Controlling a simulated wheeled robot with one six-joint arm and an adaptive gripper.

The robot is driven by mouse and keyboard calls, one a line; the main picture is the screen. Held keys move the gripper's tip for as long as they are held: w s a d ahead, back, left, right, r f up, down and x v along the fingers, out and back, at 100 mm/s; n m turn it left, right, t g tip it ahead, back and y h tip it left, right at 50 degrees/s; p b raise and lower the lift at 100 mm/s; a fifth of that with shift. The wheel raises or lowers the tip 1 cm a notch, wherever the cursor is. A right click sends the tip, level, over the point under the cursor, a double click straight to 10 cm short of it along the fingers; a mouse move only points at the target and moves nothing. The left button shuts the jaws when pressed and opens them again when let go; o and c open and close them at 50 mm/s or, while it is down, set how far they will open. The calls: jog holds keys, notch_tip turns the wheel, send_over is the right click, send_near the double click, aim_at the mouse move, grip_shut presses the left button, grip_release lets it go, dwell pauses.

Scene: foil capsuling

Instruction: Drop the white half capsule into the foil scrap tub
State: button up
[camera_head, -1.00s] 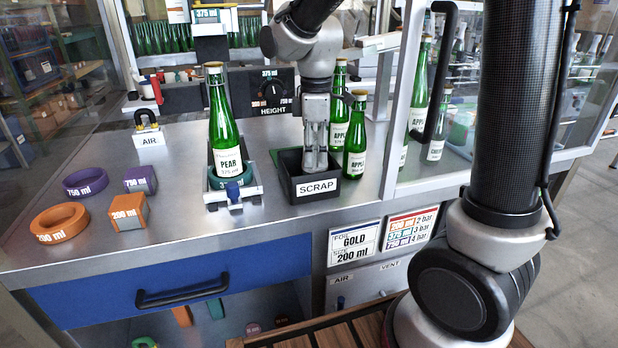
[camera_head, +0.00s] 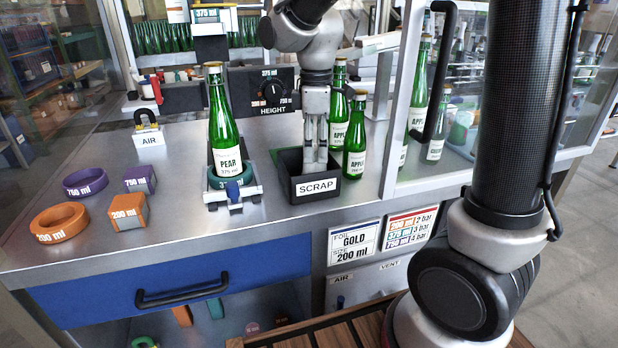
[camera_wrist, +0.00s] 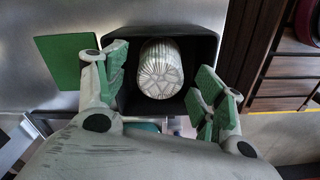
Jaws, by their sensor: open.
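The white half capsule (camera_wrist: 160,69) shows in the wrist view as a pale cylinder with a creased, faceted end. It appears inside the black foil scrap tub (camera_wrist: 207,43), between my finger pads, with dark gaps on both sides. The tub, labelled SCRAP (camera_head: 318,188), stands on the steel counter in the head view. In the wrist view my gripper (camera_wrist: 162,72) is open, with green pads apart from the capsule. Whether the capsule rests on the tub floor is hard to tell.
A green PEAR bottle (camera_head: 224,130) stands in a holder left of the tub. APPLE bottles (camera_head: 355,137) stand close behind and right of it. A clear guard panel (camera_head: 440,100) rises at right. Orange (camera_head: 60,222) and purple rings and blocks lie at left.

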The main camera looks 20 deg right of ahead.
notch_tip(320, 180, up, 10)
dwell(0.3)
jog(key=shift+r, duration=0.1)
